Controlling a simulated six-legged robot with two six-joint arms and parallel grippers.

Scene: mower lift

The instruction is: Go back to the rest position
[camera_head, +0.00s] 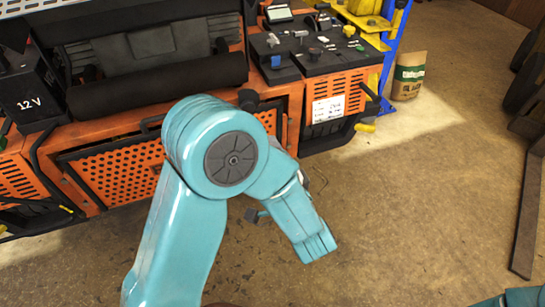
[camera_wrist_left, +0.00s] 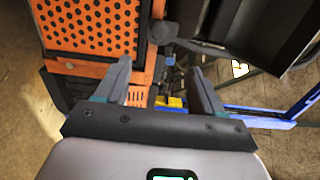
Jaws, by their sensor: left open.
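My left arm comes in from the lower left in the head view, bends at its elbow and points its forearm down to the right, in front of an orange machine (camera_head: 125,165). Most of my left gripper is hidden behind the forearm there. In the left wrist view my left gripper (camera_wrist_left: 160,78) is open, its two dark fingers apart with nothing held between them. The machine's perforated orange panel (camera_wrist_left: 90,22) shows beyond the fingers, at the upper left. My right gripper is out of view; only a teal part of my right arm shows at the bottom right corner of the head view.
A black 12 V box (camera_head: 30,95) stands at the left. A dark control panel (camera_head: 310,50) tops the machine's right side. A blue and yellow rack (camera_head: 385,35) and a paper bag (camera_head: 408,75) stand behind right.

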